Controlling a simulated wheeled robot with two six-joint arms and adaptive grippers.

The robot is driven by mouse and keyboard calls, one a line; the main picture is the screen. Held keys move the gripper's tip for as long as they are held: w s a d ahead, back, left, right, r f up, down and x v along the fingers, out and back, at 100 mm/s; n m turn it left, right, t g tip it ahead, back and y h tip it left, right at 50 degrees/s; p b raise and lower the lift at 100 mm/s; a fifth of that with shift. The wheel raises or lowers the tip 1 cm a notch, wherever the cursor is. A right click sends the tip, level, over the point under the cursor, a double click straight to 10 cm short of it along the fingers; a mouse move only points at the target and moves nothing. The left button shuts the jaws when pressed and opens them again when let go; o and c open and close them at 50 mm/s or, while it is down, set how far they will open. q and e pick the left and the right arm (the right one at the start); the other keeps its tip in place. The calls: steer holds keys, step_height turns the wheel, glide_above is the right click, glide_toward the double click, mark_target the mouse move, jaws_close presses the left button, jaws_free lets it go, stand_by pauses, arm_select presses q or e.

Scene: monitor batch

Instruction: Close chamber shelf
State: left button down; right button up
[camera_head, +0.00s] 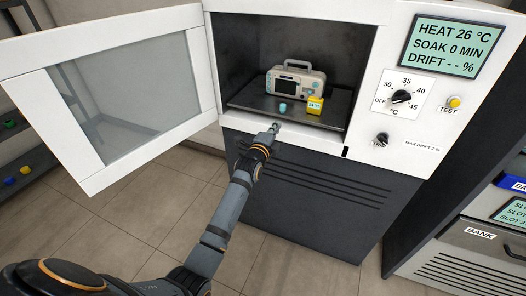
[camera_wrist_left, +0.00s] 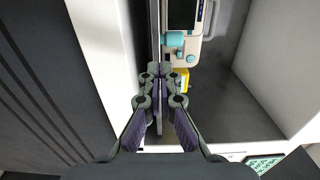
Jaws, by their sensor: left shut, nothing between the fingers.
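The chamber (camera_head: 300,165) stands open, with a dark shelf (camera_head: 252,99) inside. On the shelf sit a beige monitor (camera_head: 312,84) with a handle, a small cyan cylinder (camera_head: 282,107) and a yellow block (camera_head: 315,106). My left gripper (camera_head: 274,127) is at the chamber's lower front lip, just in front of the shelf's front edge. In the left wrist view its fingers (camera_wrist_left: 160,82) are shut and empty, close to the shelf edge, with part of the monitor (camera_wrist_left: 195,48) beyond. I cannot tell whether they touch the shelf. My right gripper is not in view.
The chamber door (camera_head: 130,100), white-framed with a glass pane, is swung wide open to the left. A control panel with a display (camera_head: 453,46), dial (camera_head: 402,97) and yellow test button (camera_head: 454,102) is at the right. Open tiled floor lies below left.

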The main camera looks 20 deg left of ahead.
arm_select(q)
steer(key=s, duration=0.9)
steer(key=s+a+f+n+g+p, duration=0.1)
steer(key=s+f+n+g+p, duration=0.3)
steer(key=f, duration=0.8)
steer(key=s+a+f+n+g, duration=0.15)
steer(key=s+f, duration=0.35)
steer(key=f, duration=0.6)
steer(key=s+f+n+g+p, duration=0.1)
steer(key=s+f+n+g, duration=0.3)
steer(key=f, duration=0.8)
steer(key=s+a+f+n+g+p, duration=0.1)
steer(key=s+f, duration=0.4)
steer(key=s, duration=0.7)
steer(key=s+a+f+n+g+p, duration=0.1)
steer(key=s+f+n+g, duration=0.3)
steer(key=s, duration=0.9)
steer(key=s+a+f+n+g+y+p, duration=0.1)
steer(key=s+f+n+g+p, duration=0.1)
steer(key=s+f, duration=0.5)
steer(key=s+n, duration=0.1)
steer(key=s, duration=0.5)
steer(key=shift+s, duration=0.2)
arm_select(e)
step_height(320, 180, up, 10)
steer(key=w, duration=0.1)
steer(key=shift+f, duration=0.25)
